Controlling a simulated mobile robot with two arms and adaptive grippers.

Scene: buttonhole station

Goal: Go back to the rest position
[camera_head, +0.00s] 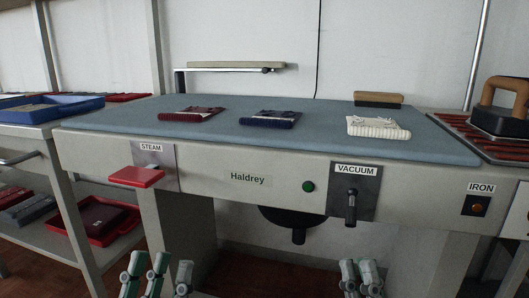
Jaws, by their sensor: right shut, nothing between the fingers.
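My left gripper (166,270) shows at the bottom edge, left of centre, in the head view. Its fingers stand apart with nothing between them. My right gripper (359,271) is at the bottom edge, right of centre, with its fingers close together and empty. Both grippers point up in the picture, in front of and below the front panel of the pressing table (110,112). Neither touches anything visible. The lower parts of both grippers and the arms are cut off by the frame.
Folded dark red (190,114), navy (270,119) and white (378,127) knit pieces lie on the table. A red steam lever (137,176) and a black vacuum lever (351,207) stick out in front. A wooden-handled iron (503,110) stands at right.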

